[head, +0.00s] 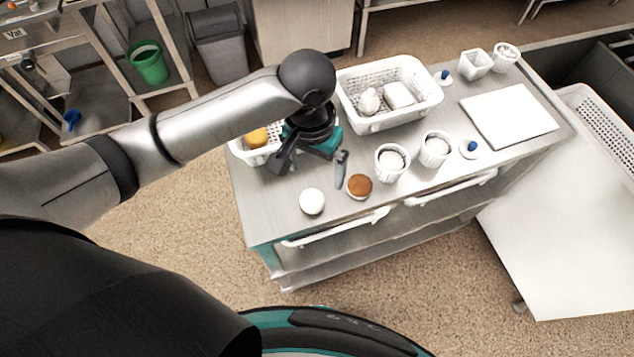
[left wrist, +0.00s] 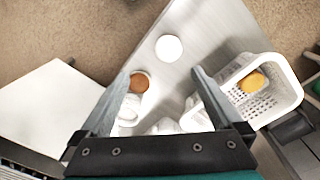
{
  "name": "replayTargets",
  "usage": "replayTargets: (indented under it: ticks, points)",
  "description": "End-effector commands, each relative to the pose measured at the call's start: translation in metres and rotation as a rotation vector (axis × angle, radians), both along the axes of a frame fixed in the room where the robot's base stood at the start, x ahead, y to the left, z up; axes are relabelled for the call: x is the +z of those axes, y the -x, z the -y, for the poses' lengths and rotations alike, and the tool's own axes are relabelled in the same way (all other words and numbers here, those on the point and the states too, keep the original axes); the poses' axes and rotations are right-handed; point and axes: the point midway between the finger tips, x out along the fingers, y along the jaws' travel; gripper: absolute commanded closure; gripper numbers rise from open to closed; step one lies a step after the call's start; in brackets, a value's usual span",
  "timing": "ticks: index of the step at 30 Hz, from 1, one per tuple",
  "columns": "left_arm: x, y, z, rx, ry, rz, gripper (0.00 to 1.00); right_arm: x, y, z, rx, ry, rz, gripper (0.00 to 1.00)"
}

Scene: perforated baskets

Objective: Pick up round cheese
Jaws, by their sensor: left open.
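A round white piece (head: 312,201), which looks like the round cheese, lies on the metal table near its front left edge. It also shows in the left wrist view (left wrist: 169,48), beyond the fingertips. A round brown-topped piece (head: 359,186) lies to its right; in the left wrist view (left wrist: 139,82) it is close to the left finger. My left gripper (head: 312,165) is open and empty, above the table and behind the white piece. Both its fingers (left wrist: 160,74) show in the left wrist view with nothing held between them. My right gripper is in neither view.
A small white perforated basket (left wrist: 288,88) with an orange-yellow item (head: 257,138) stands beside my left gripper. A larger basket (head: 435,97) with white items is behind. White cups (head: 392,162) and a white board (head: 508,116) are to the right. The table's front left corner is clear.

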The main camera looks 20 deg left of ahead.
Motion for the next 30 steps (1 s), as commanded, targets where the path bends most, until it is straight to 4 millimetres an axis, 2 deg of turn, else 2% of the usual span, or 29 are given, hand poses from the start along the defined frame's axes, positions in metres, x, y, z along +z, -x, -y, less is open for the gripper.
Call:
replayTargets:
  ticks: [3, 5, 18, 26, 30]
  points:
    - [0.005, -0.002, -0.009, 0.018, -0.035, -0.013, 0.00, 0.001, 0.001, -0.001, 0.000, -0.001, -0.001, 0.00]
    - [0.001, -0.002, -0.011, 0.022, -0.042, -0.019, 0.00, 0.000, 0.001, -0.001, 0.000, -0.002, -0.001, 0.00]
    - [-0.082, -0.002, -0.010, 0.023, -0.042, -0.019, 0.00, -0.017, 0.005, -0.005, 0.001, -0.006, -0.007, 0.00]
    - [-0.100, -0.002, -0.010, 0.021, -0.040, -0.017, 0.00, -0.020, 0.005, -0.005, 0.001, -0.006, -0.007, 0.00]
    - [-0.121, -0.004, -0.011, 0.023, -0.042, -0.018, 0.00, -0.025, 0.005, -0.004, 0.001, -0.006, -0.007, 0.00]
